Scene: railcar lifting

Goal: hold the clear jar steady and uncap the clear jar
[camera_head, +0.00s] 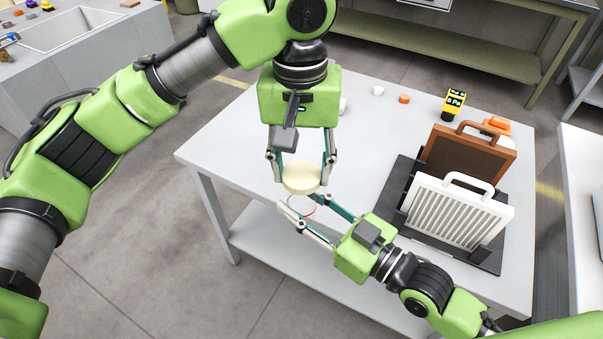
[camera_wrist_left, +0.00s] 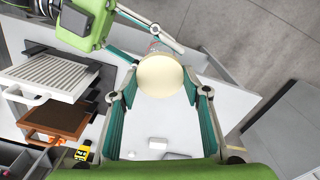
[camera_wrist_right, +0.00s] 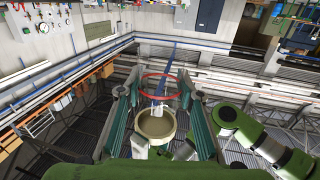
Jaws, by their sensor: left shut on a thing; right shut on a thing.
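My left gripper (camera_head: 301,174) reaches down from above, shut on the round cream cap (camera_head: 300,177). The cap also sits between my left fingers in the left wrist view (camera_wrist_left: 161,76). My right gripper (camera_head: 304,208) comes in from the lower right, shut on the clear jar (camera_head: 302,204) just below the cap. The jar is see-through and hard to make out, with a thin red ring that shows between my right fingers in the right wrist view (camera_wrist_right: 160,87). That view also shows the cap's hollow underside (camera_wrist_right: 156,125). I cannot tell whether cap and jar touch.
Jar and cap are held above the front left of a light grey table (camera_head: 225,140). A white ribbed panel (camera_head: 455,212) and a brown panel (camera_head: 468,155) stand in a black rack at right. A yellow meter (camera_head: 453,104) and small caps lie at the back.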

